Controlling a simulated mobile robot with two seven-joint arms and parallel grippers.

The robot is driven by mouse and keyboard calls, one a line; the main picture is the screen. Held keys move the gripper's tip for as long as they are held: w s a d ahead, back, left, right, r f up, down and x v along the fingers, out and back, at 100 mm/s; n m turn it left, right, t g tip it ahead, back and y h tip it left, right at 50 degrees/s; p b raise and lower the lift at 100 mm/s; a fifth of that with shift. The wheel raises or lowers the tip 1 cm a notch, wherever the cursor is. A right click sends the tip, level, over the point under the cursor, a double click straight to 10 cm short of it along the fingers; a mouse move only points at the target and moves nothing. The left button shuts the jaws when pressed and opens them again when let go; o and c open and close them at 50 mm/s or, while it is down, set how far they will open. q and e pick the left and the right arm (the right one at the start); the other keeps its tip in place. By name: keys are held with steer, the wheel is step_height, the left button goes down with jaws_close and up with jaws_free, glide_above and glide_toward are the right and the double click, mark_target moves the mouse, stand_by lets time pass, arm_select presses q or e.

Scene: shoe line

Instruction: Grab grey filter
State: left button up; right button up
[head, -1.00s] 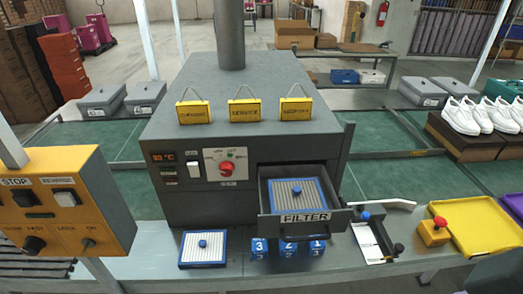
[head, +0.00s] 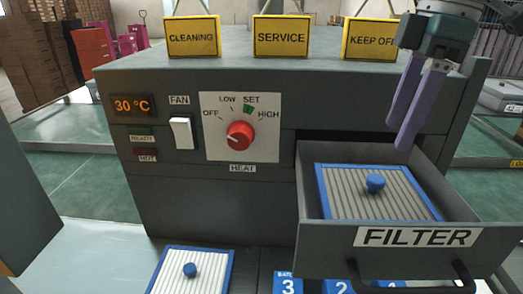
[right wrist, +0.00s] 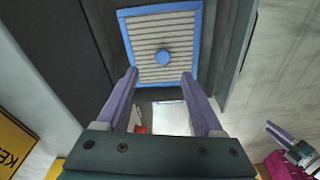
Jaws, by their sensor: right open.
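The grey filter (head: 370,195), a slatted panel with a blue frame and blue knob, lies inside the open drawer (head: 415,250) labelled FILTER. My right gripper (head: 399,131) is open and empty, its two purple fingers pointing down above the back of the drawer. In the right wrist view, the filter (right wrist: 175,35) shows beyond the open fingers (right wrist: 159,76), with its knob roughly between them in the picture. The fingers look apart from the knob. A second, paler filter (head: 205,272) with a blue frame and knob lies on the bench left of the drawer. My left gripper is out of view.
The drawer walls surround the filter. The grey oven (head: 220,200) stands behind and left, with a red heat knob (head: 240,135). Yellow signs stand on its top, including KEEP OFF (head: 370,40) near my right arm. Blue numbered blocks (head: 288,285) sit below the drawer.

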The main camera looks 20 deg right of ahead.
mark_target(377, 178)
steer(key=f, duration=0.2)
steer(key=shift+s+a+f, duration=0.15)
steer(key=shift+a+f, duration=0.05)
steer(key=shift+f, duration=0.15)
steer(key=f, duration=0.6)
steer(key=shift+w+a, duration=0.25)
steer(key=shift+a, duration=0.15)
steer(key=shift+c, duration=0.2)
jaws_close()
steer(key=shift+r, duration=0.1)
